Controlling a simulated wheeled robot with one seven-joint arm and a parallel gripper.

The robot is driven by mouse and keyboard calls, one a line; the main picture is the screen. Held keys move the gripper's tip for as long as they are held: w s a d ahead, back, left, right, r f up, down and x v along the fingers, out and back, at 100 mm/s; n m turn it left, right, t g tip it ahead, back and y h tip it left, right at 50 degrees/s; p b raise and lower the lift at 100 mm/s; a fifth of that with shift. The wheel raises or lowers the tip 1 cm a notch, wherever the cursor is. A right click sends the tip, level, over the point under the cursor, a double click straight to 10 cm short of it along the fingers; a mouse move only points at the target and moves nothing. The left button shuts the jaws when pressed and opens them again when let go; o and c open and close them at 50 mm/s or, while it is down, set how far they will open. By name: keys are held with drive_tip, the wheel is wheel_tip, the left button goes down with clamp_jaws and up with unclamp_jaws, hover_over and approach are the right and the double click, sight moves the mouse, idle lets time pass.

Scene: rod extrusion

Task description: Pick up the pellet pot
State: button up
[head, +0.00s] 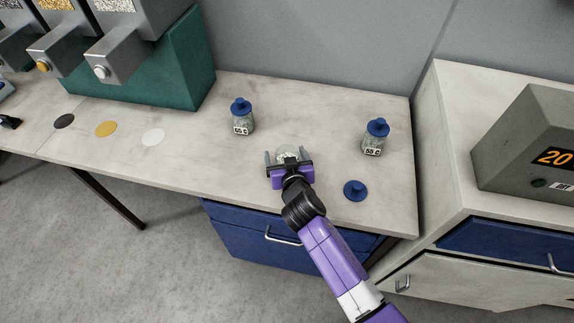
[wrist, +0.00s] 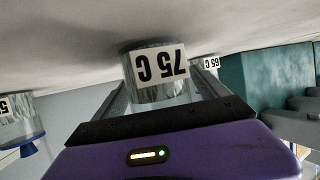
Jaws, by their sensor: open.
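A clear glass pot (head: 285,155) without a lid stands on the bench between the fingers of my gripper (head: 287,157). In the wrist view, which is upside down, this pot (wrist: 158,85) carries a white label reading 75 C. My gripper (wrist: 160,88) is open, with one finger on either side of the pot. Whether the fingers touch the glass I cannot tell. Two similar pots with blue lids stand on the bench: the 65 C pot (head: 242,120) behind to the left and the 55 C pot (head: 375,138) to the right. The pots' contents are unclear.
A loose blue lid (head: 355,190) lies on the bench (head: 200,160), right of my gripper. Black, yellow and white discs (head: 106,129) lie further left, in front of grey dispensers on a green block (head: 170,75). A grey box (head: 530,140) stands on the right-hand cabinet.

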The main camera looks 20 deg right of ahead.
drive_tip(key=shift+w+f, duration=0.1)
drive_tip(key=shift+w, duration=0.05)
drive_tip(key=c, duration=1.6)
clamp_jaws()
